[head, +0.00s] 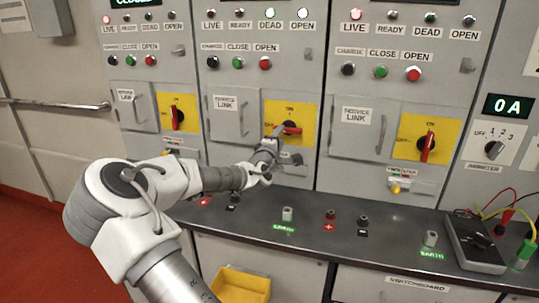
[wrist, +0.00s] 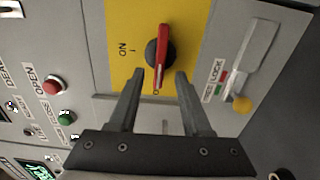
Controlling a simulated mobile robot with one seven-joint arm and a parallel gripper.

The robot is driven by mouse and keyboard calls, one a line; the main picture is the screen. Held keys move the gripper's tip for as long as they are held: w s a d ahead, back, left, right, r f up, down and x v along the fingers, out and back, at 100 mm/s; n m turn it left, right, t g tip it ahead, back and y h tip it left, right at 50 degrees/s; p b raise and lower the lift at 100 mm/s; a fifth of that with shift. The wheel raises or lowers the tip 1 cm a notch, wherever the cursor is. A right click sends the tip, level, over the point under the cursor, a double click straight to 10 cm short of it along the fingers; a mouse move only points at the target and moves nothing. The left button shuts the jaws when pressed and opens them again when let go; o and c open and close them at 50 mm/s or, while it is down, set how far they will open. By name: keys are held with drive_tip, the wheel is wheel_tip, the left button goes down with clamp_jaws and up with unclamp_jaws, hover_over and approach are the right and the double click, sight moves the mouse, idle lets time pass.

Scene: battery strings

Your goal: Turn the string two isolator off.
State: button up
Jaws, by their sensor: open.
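The middle panel's isolator has a yellow plate (head: 307,112) and a red handle (head: 291,128). The handle lies across, at right angles to the ON mark, with its end toward the OFF side. In the wrist view the red handle (wrist: 161,50) sits on a dark round hub, and ON is to its left. My gripper (wrist: 159,74) is open, with one finger on each side of the handle's lower end and gaps visible. In the head view my gripper (head: 281,134) is at the plate's lower left and partly covers it.
The left handle (head: 178,118) and right handle (head: 427,147) stand upright. A lock slider with yellow knob (wrist: 241,103) is beside the isolator. A counter (head: 310,211) runs below.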

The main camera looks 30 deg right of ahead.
drive_tip(key=v, duration=1.3)
drive_tip(key=shift+s+p, duration=0.15)
drive_tip(key=shift+p, duration=0.15)
drive_tip(key=shift+f, duration=0.1)
